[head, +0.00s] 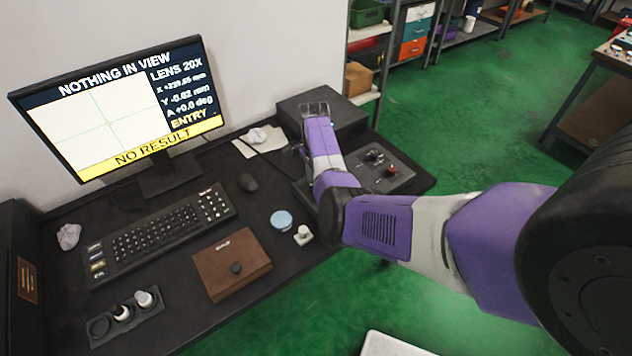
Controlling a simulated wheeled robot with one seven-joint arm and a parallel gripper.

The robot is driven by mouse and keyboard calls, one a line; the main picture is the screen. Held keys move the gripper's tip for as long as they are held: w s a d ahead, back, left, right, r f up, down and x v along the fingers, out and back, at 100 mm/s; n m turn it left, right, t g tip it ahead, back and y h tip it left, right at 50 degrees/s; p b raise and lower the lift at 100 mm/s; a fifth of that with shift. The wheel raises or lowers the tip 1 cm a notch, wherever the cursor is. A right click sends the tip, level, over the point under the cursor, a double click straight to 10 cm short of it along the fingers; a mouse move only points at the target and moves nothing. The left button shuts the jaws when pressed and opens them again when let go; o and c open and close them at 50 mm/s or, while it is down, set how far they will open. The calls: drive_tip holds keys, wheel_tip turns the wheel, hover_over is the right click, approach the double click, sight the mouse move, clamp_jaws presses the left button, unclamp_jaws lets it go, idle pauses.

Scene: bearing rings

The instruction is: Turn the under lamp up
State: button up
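My gripper (314,109) is at the far end of my purple and white arm, in front of the dark box-shaped machine (350,118) at the back right of the desk. It is small and I cannot tell whether its fingers are apart. A dark control panel (400,177) lies to the right of my arm, with dark knobs (374,155) and a red button (391,170). I cannot tell which control is for the under lamp. The lamp itself is not clearly visible. My arm hides part of the machine and the panel's left side.
A monitor (110,105) reads "NOTHING IN VIEW" and "NO RESULT".

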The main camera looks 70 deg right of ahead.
wheel_tip(320, 180, up, 8)
drive_tip(key=shift+w+d+f, duration=0.1)
drive_tip(key=shift+f, duration=0.1)
